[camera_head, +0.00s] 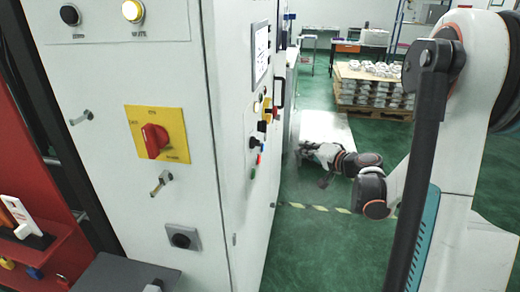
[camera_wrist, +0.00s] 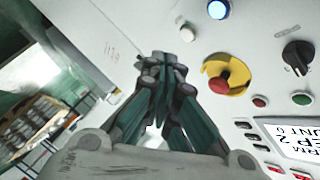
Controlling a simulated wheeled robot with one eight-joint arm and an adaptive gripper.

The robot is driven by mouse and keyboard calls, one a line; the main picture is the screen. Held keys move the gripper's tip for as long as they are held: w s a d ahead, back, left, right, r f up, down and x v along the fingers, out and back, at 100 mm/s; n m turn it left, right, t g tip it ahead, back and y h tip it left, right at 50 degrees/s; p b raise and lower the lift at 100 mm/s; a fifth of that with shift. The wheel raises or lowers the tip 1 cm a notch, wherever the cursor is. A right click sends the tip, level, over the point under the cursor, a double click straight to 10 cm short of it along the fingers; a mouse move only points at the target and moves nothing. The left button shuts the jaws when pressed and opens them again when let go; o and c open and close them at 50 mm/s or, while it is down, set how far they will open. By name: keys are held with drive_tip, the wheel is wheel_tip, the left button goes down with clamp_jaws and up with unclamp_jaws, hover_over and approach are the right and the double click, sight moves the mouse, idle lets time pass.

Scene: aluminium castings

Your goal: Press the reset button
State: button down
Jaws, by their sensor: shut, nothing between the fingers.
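The control panel (camera_wrist: 135,25) fills much of the wrist view, with a lit blue button (camera_wrist: 218,9), a small white button (camera_wrist: 187,33) and a red mushroom button on a yellow collar (camera_wrist: 219,82). A black knob (camera_wrist: 298,53), a small red button (camera_wrist: 260,101) and a green button (camera_wrist: 302,98) are farther right. I cannot read which one is the reset button. My gripper (camera_wrist: 165,62) is shut and empty, its tips left of the mushroom button in the picture. In the head view my gripper (camera_head: 308,150) is right of the cabinet's panel side; contact cannot be told.
The white cabinet (camera_head: 85,75) has a red rotary switch (camera_head: 153,140) on a yellow plate. A display (camera_wrist: 302,142) is at the wrist view's lower right. A pallet of castings (camera_head: 372,88) stands behind. Green floor (camera_head: 320,255) is clear beside the cabinet.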

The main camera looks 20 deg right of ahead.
sight(262, 148)
drive_tip(key=shift+a, duration=0.1)
drive_tip(key=w+a, duration=0.5)
drive_tip(key=a, duration=0.2)
idle(0.4)
drive_tip(key=shift+a, duration=0.15)
idle(1.2)
drive_tip(key=shift+w+a, duration=0.2)
drive_tip(key=shift+a, duration=0.1)
drive_tip(key=shift+w+a, duration=0.25)
drive_tip(key=shift+a, duration=0.1)
idle(0.9)
drive_tip(key=shift+d, duration=0.1)
drive_tip(key=shift+s+d, duration=0.5)
drive_tip(key=shift+d, duration=0.1)
